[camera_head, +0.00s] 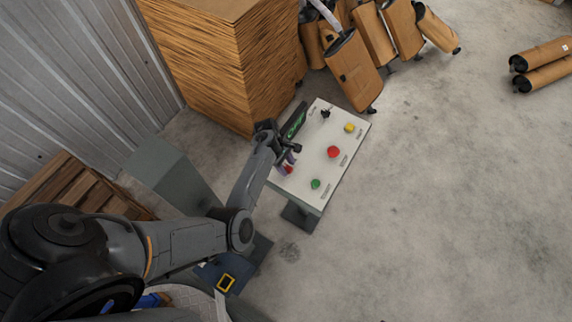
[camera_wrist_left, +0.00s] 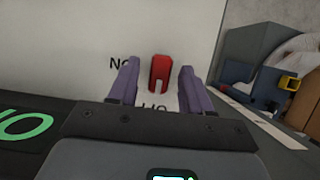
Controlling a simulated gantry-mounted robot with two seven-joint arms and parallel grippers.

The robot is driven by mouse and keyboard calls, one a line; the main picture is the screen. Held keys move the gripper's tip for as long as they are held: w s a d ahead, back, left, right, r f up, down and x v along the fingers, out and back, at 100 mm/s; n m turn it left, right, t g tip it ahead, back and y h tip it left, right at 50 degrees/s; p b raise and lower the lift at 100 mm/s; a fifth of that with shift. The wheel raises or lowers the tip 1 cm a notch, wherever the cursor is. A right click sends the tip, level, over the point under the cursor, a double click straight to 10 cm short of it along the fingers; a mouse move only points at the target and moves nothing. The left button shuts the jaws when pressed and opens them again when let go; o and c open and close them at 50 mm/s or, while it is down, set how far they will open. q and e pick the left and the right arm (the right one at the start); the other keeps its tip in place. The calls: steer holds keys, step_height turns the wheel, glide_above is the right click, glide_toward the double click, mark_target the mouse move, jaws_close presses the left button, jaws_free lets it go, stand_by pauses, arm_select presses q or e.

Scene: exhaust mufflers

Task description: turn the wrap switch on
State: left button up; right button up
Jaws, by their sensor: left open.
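The white control panel (camera_head: 318,168) stands on a pedestal in the middle of the head view. A red switch (camera_wrist_left: 160,73) on the panel shows in the left wrist view, with partly hidden dark lettering beside and below it. My left gripper (camera_head: 292,160) is over the panel's left edge. In the left wrist view its two purple fingers (camera_wrist_left: 157,88) are open, one on each side of the red switch. I cannot tell whether they touch it. My right gripper is not in view.
The panel also carries a red button (camera_head: 333,151), a green button (camera_head: 315,184), a yellow button (camera_head: 349,128) and a black knob (camera_head: 325,114). A stack of brown sheets (camera_head: 215,60) stands behind. Wrapped mufflers (camera_head: 355,70) are at the back.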

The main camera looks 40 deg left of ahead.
arm_select(q)
steer(key=shift+c, duration=0.2)
jaws_close()
